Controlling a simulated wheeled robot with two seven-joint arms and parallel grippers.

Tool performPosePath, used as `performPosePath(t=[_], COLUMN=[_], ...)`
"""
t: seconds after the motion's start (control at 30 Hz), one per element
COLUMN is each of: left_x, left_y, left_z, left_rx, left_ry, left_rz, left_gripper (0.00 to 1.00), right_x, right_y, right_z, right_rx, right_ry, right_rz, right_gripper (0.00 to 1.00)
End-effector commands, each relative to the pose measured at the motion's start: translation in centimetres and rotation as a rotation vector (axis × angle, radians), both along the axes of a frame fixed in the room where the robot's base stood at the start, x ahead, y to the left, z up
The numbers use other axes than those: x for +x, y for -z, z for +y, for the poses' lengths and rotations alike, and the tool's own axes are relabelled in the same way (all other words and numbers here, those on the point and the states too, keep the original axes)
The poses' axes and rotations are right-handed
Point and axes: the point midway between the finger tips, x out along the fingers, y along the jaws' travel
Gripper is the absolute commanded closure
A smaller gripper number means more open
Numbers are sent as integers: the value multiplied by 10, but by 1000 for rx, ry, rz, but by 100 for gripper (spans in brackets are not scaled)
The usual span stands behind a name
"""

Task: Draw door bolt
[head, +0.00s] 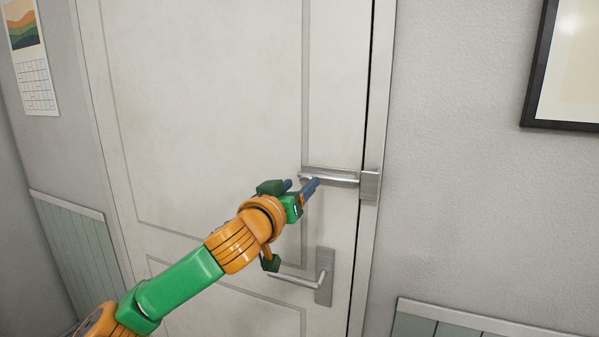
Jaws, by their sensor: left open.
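The door bolt (335,179) is a silver metal bar lying level across the right part of the white door (215,95). Its right end meets a metal keeper (370,185) on the door frame, across the gap at the door's edge. My left gripper (303,186) is at the bolt's left end, with its dark blue fingers open. The fingers overlap the bolt's left end in view, and I cannot tell whether they touch it. The bolt's knob is not clearly visible there. My right gripper is not in view.
A silver lever handle (298,280) sits on the door below the bolt, close to my left arm. The door looks closed. A framed picture (565,65) hangs at right and a calendar (30,60) at left. Panelling lines the lower walls.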

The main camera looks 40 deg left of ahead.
Motion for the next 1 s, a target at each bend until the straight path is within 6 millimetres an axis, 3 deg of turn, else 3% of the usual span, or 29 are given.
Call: performPosePath(t=[0.03, 0.2, 0.43, 0.6, 0.67, 1.0], left_x=[9, 27, 29, 28, 28, 28], left_y=[-5, -2, 0, 0, 0, 0], left_z=[2, 7, 7, 7, 7, 7], left_rx=[0, 3, 6, 7, 7, 7], left_ry=[0, -1, 0, 0, 0, 0], left_rz=[3, 1, -1, 0, 0, 0], left_gripper=[40, 40, 40, 86, 100, 100], right_x=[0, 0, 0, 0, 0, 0], right_y=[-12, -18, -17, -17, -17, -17], right_z=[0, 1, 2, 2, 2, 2], right_rx=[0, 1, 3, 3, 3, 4], right_ry=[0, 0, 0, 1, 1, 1], right_rz=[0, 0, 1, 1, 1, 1], right_gripper=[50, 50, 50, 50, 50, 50])
